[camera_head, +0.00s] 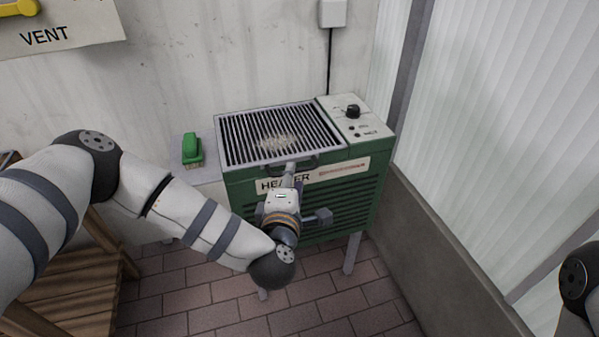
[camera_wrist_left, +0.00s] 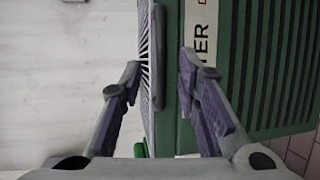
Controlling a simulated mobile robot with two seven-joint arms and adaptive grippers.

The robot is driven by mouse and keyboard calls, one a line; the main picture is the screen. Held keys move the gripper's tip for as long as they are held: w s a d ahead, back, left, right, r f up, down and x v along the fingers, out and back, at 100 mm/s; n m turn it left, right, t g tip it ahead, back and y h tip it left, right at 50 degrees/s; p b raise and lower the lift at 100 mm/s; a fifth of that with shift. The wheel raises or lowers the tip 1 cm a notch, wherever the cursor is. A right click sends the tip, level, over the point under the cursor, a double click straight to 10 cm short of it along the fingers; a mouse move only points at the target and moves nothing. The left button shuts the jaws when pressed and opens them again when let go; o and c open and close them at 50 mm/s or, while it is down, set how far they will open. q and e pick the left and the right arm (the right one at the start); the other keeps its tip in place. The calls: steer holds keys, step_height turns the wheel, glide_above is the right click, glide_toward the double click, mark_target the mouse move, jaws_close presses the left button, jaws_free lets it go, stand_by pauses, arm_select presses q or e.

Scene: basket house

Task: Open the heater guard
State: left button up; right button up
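The heater (camera_head: 345,195) is a green box on legs against the wall. Its guard (camera_head: 235,140), a grey-framed grille of dark slots with a pale dusty patch on it, lies flat and closed over the top. A dark handle (camera_head: 308,163) sits on the guard's front edge. My left gripper (camera_head: 290,168) is in front of this edge and partly covers the handle. In the left wrist view its fingers (camera_wrist_left: 160,68) are spread apart, with the handle bar (camera_wrist_left: 158,55) ahead, lined up with the gap between them. I cannot tell whether they touch it. My right gripper is out of view.
A control panel with a dark knob (camera_head: 353,111) is at the heater's right. A green brush (camera_head: 192,150) lies on a pale surface to the left. A wooden slatted bench (camera_head: 75,290) is at lower left. A low wall and translucent panels (camera_head: 490,130) bound the right side.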

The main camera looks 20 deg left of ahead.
arm_select(q)
steer(key=x, duration=0.4)
steer(key=shift+w+f, duration=0.1)
jaws_close()
